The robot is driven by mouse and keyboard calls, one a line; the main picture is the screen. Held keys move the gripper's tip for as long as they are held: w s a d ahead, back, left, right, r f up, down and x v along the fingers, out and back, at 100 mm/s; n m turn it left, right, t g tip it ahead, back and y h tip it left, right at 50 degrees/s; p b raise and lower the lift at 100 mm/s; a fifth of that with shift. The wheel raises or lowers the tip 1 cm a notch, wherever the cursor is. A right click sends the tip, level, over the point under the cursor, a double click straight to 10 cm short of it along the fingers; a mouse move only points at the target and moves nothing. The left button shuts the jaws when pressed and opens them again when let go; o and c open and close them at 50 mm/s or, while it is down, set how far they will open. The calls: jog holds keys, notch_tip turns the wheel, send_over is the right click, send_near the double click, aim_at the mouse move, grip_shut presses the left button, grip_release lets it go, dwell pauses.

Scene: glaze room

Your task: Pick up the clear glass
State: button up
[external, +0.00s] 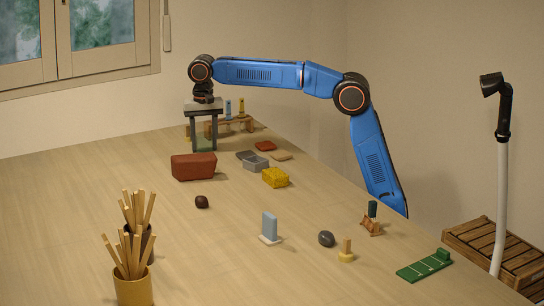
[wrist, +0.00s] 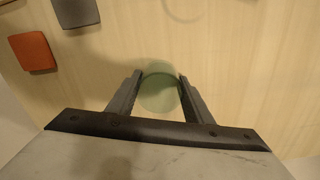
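The clear glass (wrist: 160,90), pale green and see-through, is between the two fingers of my gripper (wrist: 160,78) in the wrist view. The fingers are apart, one on each side, with their tips very close to its sides. I cannot tell whether they touch it. In the external view my gripper (external: 203,138) points down at the far end of the table, its dark fingers either side of a faint greenish shape. The glass is hard to make out there.
A dark red block (external: 194,167) is close in front of my gripper. A grey box (external: 256,163), a yellow basket (external: 275,177) and a red piece (external: 265,146) lie to the right. A wooden rack (external: 236,124) stands just behind. Stick-filled pots (external: 133,291) are at the front left.

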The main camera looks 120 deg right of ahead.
jog(key=shift+c, duration=1.2)
jog(key=shift+r, duration=0.1)
